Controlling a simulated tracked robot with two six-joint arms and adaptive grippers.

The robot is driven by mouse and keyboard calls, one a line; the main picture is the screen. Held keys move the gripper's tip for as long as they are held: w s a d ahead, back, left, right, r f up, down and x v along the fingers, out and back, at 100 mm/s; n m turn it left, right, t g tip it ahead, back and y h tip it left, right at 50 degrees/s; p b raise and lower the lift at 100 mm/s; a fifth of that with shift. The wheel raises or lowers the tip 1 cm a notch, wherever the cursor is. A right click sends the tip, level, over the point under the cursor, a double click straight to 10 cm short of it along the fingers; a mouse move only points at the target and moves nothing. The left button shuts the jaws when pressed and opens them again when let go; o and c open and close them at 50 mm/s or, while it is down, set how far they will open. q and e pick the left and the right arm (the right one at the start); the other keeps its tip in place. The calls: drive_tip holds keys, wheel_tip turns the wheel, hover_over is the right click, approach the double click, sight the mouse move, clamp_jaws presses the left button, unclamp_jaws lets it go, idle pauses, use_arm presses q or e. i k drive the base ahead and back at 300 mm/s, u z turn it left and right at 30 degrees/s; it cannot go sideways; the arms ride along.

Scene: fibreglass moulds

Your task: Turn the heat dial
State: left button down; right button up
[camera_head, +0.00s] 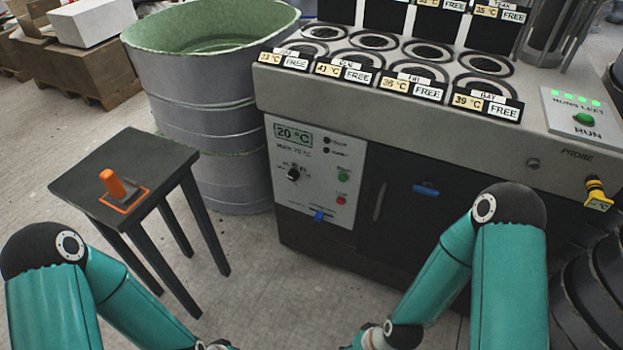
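The heat dial (293,174) is a small black knob with a white mark on the pale control panel (318,200) at the machine's front left. Small markings ring its upper side, too small to read. Above it a display (293,134) reads 20 °C. Two indicator lamps sit right of the display, and green and red buttons sit lower right. A blue slider (319,215) is at the panel's bottom. My two teal arms reach in from the bottom left and bottom right.
A black stool (122,170) with an orange-handled item (112,184) stands left of the machine. A large grey drum (205,95) is behind it. The machine top (400,75) has round wells with temperature cards marked FREE. A yellow probe (597,190) hangs at right. Floor before the panel is clear.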

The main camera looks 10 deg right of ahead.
sight(293, 175)
drive_tip(key=z, duration=1.05)
drive_tip(key=i, duration=0.15)
drive_tip(key=u, duration=2.55)
drive_tip(key=k, duration=0.85)
drive_tip(key=z, duration=0.7)
drive_tip(key=i, duration=1)
drive_tip(key=z, duration=0.1)
